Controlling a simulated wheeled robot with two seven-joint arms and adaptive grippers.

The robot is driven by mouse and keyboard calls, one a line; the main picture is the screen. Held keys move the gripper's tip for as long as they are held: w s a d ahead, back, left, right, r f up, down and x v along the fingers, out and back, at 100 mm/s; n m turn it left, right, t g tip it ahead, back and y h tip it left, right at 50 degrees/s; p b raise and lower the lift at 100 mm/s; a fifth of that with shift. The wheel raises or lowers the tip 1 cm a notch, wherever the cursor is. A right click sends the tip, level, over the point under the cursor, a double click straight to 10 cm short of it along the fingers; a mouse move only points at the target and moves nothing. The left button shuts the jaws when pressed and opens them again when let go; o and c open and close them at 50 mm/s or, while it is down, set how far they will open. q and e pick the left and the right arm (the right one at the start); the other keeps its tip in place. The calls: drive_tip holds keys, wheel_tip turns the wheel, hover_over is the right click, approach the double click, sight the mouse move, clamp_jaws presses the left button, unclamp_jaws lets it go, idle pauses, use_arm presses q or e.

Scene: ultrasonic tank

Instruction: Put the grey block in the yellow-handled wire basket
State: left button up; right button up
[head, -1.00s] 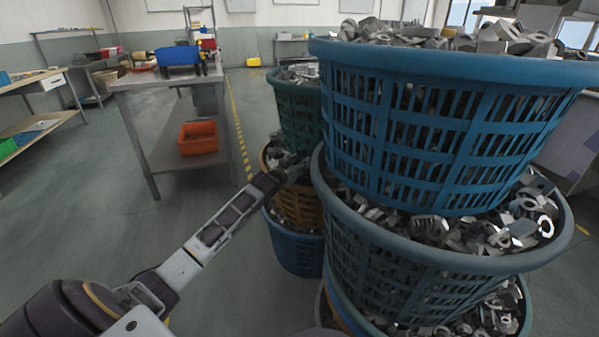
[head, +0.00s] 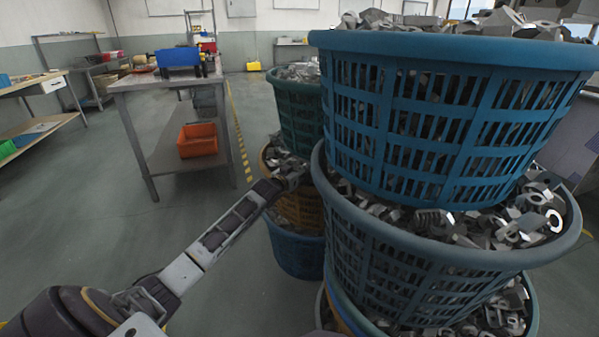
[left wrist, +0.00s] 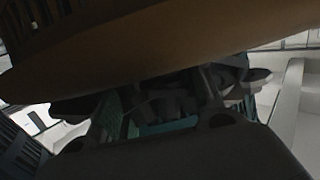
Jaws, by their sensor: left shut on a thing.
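My left gripper (head: 291,176) is at the end of my arm, against the heap of metal parts in an orange basket (head: 299,208) in the middle of the head view. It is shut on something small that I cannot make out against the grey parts. In the left wrist view a broad brown surface crosses the top, and dark grey shapes lie below it. I cannot pick out the grey block or the yellow-handled wire basket in either view. My right gripper is not in view.
Tall stacked blue baskets (head: 450,130) full of metal parts stand close on the right. A green basket (head: 300,112) is above the orange one, a blue one (head: 297,250) below. A table (head: 135,85) with a blue bin (head: 178,58) stands left. The floor between is clear.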

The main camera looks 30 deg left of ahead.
use_arm(q)
drive_tip(key=o, duration=1.1)
drive_tip(key=shift+f, duration=0.1)
drive_tip(key=shift+s, duration=0.1)
drive_tip(key=shift+s+d+r+p, duration=0.15)
drive_tip(key=shift+s+p, duration=0.1)
drive_tip(key=shift+s, duration=0.45)
drive_tip(key=shift+s+a+r+p, duration=0.15)
drive_tip(key=shift+s+p, duration=0.15)
drive_tip(key=shift+s, duration=0.35)
drive_tip(key=shift+s+d+r+p, duration=0.15)
drive_tip(key=shift+s+p, duration=0.1)
drive_tip(key=shift+s, duration=0.45)
drive_tip(key=shift+s+r+p, duration=0.15)
drive_tip(key=shift+s+p, duration=0.2)
drive_tip(key=shift+s, duration=0.55)
drive_tip(key=s, duration=0.2)
drive_tip(key=s+p, duration=0.1)
drive_tip(key=s+r, duration=0.1)
drive_tip(key=s, duration=0.1)
drive_tip(key=shift+s+d+p, duration=0.2)
drive_tip(key=shift+s+p, duration=0.15)
drive_tip(key=shift+p, duration=0.05)
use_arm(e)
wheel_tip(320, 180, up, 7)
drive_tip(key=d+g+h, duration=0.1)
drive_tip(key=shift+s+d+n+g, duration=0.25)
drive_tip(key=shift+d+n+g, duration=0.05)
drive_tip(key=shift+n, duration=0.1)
